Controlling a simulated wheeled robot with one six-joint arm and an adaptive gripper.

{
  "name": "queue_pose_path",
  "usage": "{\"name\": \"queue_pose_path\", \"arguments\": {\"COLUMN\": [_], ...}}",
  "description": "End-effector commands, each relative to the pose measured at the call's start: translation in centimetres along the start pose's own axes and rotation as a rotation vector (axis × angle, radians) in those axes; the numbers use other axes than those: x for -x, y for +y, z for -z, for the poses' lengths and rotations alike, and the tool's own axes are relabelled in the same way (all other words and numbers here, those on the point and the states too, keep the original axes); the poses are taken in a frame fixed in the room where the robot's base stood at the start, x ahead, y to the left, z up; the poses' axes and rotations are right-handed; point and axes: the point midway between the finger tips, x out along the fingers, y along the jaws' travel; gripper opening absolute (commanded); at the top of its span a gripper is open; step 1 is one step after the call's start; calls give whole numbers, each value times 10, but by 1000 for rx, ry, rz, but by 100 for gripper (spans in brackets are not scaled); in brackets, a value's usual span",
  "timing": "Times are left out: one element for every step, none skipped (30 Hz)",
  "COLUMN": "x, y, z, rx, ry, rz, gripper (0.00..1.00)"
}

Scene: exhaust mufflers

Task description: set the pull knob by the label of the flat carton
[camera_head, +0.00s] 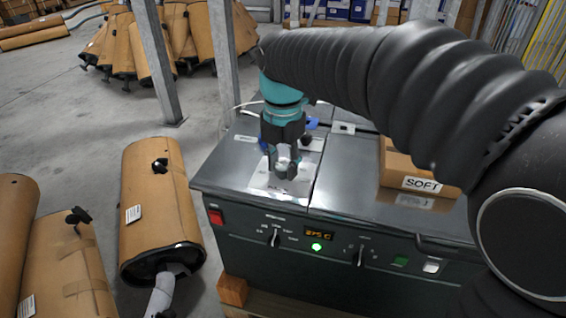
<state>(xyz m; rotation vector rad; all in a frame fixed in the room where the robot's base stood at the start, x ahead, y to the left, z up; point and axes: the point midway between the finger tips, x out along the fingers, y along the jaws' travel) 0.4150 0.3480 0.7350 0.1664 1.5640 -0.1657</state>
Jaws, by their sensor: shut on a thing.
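The flat carton (388,170) is a brown box on the right part of the machine's metal top. Its white label (422,184) reads "SOFT". My gripper (286,168) points down over the left part of the top, above a white plate (268,184) with small, unreadable marks. It is shut on a small pale, rounded thing between its fingertips, which looks like the pull knob (283,166). The fingers hide part of the knob and plate, and I cannot tell how far the knob is pulled out.
The machine's front panel (340,262) has a red switch (216,217), dials (274,238), a lit display (318,234) and a green light (316,247). Wrapped mufflers (158,215) lie on the floor at left. Metal posts (153,65) stand behind. My arm crosses above the carton.

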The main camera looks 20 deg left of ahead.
Motion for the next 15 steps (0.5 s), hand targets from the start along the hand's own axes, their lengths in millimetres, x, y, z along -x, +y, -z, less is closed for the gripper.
{"name": "queue_pose_path", "arguments": {"x": [0, 0, 0, 0, 0, 0, 0, 0, 0, 0, 0, 0, 0, 0, 0], "y": [0, 0, 0, 0, 0, 0, 0, 0, 0, 0, 0, 0, 0, 0, 0], "z": [0, 0, 0, 0, 0, 0, 0, 0, 0, 0, 0, 0, 0, 0, 0], "rx": [39, 63, 94, 115, 136, 163, 181, 198, 220, 234, 249, 265, 277, 287, 298], "ry": [1, 1, 1, 1, 1, 1, 1, 1, 1, 1, 1, 1, 1, 1, 1], "rz": [0, 0, 0, 0, 0, 0, 0, 0, 0, 0, 1, 1, 1, 1, 1], "gripper": [2, 2, 2, 2, 2, 2, 2, 2, 2, 2, 2, 2, 2, 2, 2]}}
